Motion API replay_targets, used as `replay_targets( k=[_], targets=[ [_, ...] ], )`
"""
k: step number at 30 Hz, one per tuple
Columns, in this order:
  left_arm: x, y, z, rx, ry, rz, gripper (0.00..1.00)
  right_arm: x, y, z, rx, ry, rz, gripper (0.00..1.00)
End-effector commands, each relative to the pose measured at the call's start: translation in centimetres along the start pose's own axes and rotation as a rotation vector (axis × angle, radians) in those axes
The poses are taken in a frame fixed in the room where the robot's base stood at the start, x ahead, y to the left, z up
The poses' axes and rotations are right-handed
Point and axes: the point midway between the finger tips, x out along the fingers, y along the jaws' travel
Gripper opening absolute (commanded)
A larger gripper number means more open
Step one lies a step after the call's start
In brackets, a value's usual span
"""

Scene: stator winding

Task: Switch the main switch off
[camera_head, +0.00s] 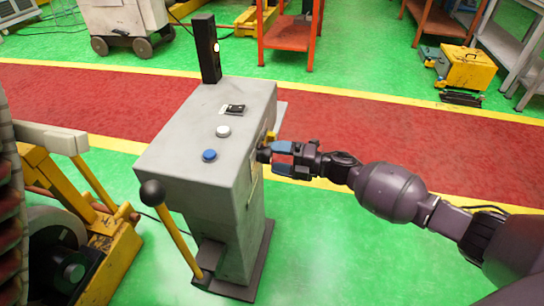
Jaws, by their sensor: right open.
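A grey control pedestal (178,130) stands on the floor in the middle of the head view. A small yellow part (271,136), perhaps the main switch, sticks out from its right side near the top edge. I cannot tell its position. My right gripper (273,158) reaches in from the right and is open, with blue pads on its fingers. Its fingertips are close beside the pedestal's right side, just below the yellow part. I cannot tell whether they touch anything, and the gripper hides part of that side. My left gripper is not in view.
The pedestal top has a blue button (209,155), a white button (223,131) and a black post (207,48). A yellow lever (178,240) with a black knob stands at its front left. Yellow machinery (115,250) is at left. Green floor is clear at front right.

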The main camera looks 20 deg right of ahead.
Motion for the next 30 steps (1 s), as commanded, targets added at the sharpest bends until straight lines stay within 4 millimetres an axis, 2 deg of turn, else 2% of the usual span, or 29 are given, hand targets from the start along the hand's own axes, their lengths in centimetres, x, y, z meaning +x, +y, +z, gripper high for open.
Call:
replay_targets(
  k=[6, 12, 18, 30],
  targets=[
    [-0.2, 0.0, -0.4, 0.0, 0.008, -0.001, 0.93, -4.2, 0.1, 0.0, -0.002, -0.002, -0.002, 0.74],
    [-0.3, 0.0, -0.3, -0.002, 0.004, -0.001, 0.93, -7.1, 0.1, 0.0, -0.001, 0.0, -0.001, 0.74],
    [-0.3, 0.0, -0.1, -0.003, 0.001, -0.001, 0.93, -8.3, 0.0, 0.0, -0.001, 0.0, -0.001, 0.74],
    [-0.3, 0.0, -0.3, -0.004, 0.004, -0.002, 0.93, -8.4, 0.0, 0.0, -0.001, 0.0, -0.001, 0.74]
  ],
)
